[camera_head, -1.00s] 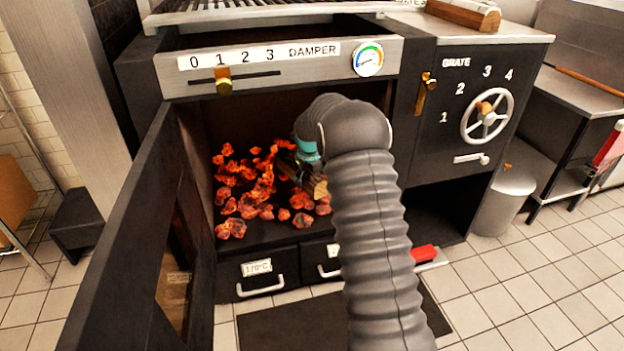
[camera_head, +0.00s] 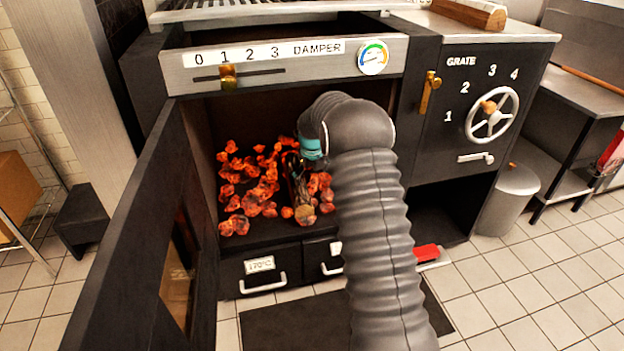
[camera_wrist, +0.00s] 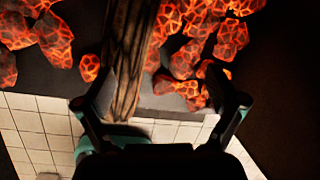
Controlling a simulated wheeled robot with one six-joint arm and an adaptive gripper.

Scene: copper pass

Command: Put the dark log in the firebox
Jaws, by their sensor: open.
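The dark log (camera_head: 298,187) lies inside the open firebox (camera_head: 262,232) among glowing coals, its pale cut end (camera_head: 304,214) towards the front opening. In the wrist view the log (camera_wrist: 129,55) runs lengthwise between the spread fingers, nearer the left one. My gripper (camera_wrist: 160,73) is open, with a clear gap between the log and the right finger. In the head view my arm reaches into the firebox, and its bend hides most of the gripper and part of the log's surroundings. I cannot tell whether the left finger touches the log.
Glowing coals (camera_head: 262,190) cover the firebox floor around the log. The open firebox door (camera_head: 130,235) stands on the left. The damper panel (camera_head: 290,60) crosses above the opening. Drawers (camera_head: 262,284) lie below. A grate wheel (camera_head: 490,115) is on the right.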

